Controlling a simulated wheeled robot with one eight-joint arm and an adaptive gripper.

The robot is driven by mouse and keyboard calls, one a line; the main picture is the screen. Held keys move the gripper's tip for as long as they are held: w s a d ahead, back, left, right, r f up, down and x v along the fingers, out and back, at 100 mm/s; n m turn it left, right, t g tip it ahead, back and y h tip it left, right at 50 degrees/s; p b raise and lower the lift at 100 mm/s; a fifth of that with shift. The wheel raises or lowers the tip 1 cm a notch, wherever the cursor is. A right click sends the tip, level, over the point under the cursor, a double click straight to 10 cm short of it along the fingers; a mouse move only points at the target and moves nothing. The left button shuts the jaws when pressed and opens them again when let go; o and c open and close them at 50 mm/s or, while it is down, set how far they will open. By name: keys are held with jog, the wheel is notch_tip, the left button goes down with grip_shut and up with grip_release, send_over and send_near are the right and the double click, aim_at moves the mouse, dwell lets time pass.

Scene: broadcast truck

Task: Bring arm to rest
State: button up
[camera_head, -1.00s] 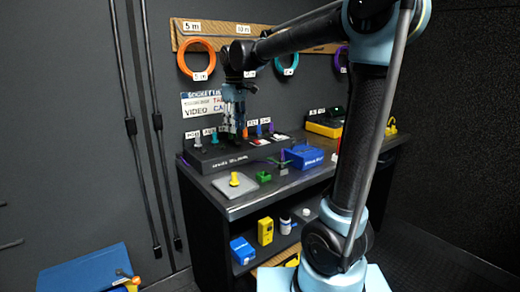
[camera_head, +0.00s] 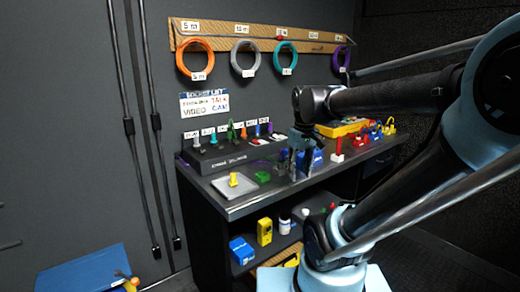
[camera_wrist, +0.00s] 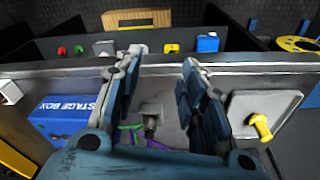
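My gripper (camera_head: 301,160) hangs at the end of my bent arm over the front part of the desk (camera_head: 237,207), in front of the blue box. In the wrist view its two fingers (camera_wrist: 160,72) stand apart with nothing held between them. Below and between them a small grey connector piece (camera_wrist: 151,112) lies on the desk, near green and purple strips. The blue box, marked STAGE BOX (camera_wrist: 72,118), lies left of the fingers in the wrist view. A yellow plug (camera_wrist: 260,127) stands on a grey pad to their right.
A black panel (camera_head: 230,152) with several coloured plugs stands at the desk's back left. Coloured cable rings, including an orange one (camera_head: 195,60), hang on a wooden rail above. A lower shelf holds a yellow box (camera_head: 265,231) and a blue box (camera_head: 242,249).

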jog(key=s+d+f+m, duration=0.3)
jog(key=s+d+f, duration=0.2)
jog(key=s+f, duration=0.4)
notch_tip(320, 180, down, 3)
jog(key=shift+s+d+r+m+t, duration=0.2)
jog(key=shift+d+m+t, duration=0.1)
jog(key=shift+d+m, duration=0.1)
jog(key=shift+w, duration=0.1)
jog(key=shift+w+f, duration=0.2)
jog(key=shift+w, duration=0.2)
